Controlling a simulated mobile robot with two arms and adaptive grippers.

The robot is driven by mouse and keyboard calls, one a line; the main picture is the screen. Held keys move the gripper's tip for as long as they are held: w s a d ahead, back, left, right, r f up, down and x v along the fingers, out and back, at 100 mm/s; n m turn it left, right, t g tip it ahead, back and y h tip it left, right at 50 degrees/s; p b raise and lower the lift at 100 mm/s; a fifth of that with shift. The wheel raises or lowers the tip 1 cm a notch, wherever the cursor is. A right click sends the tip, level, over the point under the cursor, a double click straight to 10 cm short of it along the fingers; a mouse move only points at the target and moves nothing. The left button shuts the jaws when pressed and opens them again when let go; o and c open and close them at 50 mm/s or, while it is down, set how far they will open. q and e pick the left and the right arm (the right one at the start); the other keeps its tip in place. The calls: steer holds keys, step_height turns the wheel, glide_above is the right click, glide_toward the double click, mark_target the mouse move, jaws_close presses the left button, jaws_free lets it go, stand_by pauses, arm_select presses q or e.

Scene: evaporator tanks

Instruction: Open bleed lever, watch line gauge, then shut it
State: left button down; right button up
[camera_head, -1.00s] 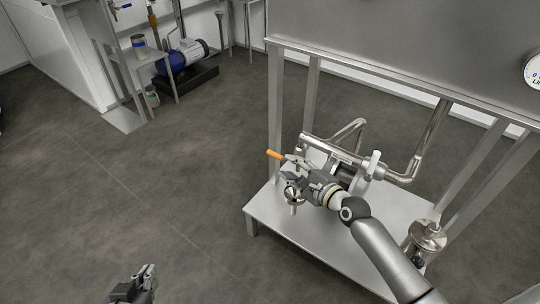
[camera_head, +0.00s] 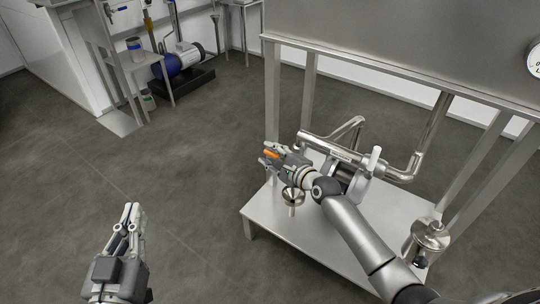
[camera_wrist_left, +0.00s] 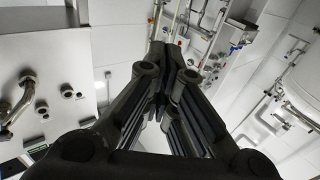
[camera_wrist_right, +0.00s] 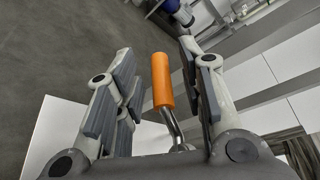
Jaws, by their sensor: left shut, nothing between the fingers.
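The bleed lever shows as an orange handle (camera_head: 271,154) on a steel rod, at the left end of the pipework above the low steel stand. My right gripper (camera_head: 268,158) is around the handle and open. In the right wrist view the orange handle (camera_wrist_right: 162,80) stands between the two fingers, with a gap on each side. A round white gauge (camera_head: 534,60) is cut off at the right edge of the head view; its reading is not legible. My left gripper (camera_head: 133,212) is shut and empty, over the floor at lower left; its fingers (camera_wrist_left: 172,60) show in the left wrist view.
A steel funnel (camera_head: 292,196) sits just below my right gripper. A steel stand (camera_head: 300,240) holds the pipes and a steel canister (camera_head: 428,238). A large tank (camera_head: 400,45) is above. A blue pump (camera_head: 180,60) stands far left. The floor between is clear.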

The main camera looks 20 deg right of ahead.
arm_select(q)
steer(key=shift+d+r+t, duration=0.15)
steer(key=shift+r+t, duration=0.65)
steer(key=shift+r, duration=0.35)
arm_select(e)
steer(key=shift+w+a+f, duration=0.1)
steer(key=shift+w+a, duration=0.15)
steer(key=shift+w, duration=0.35)
jaws_close()
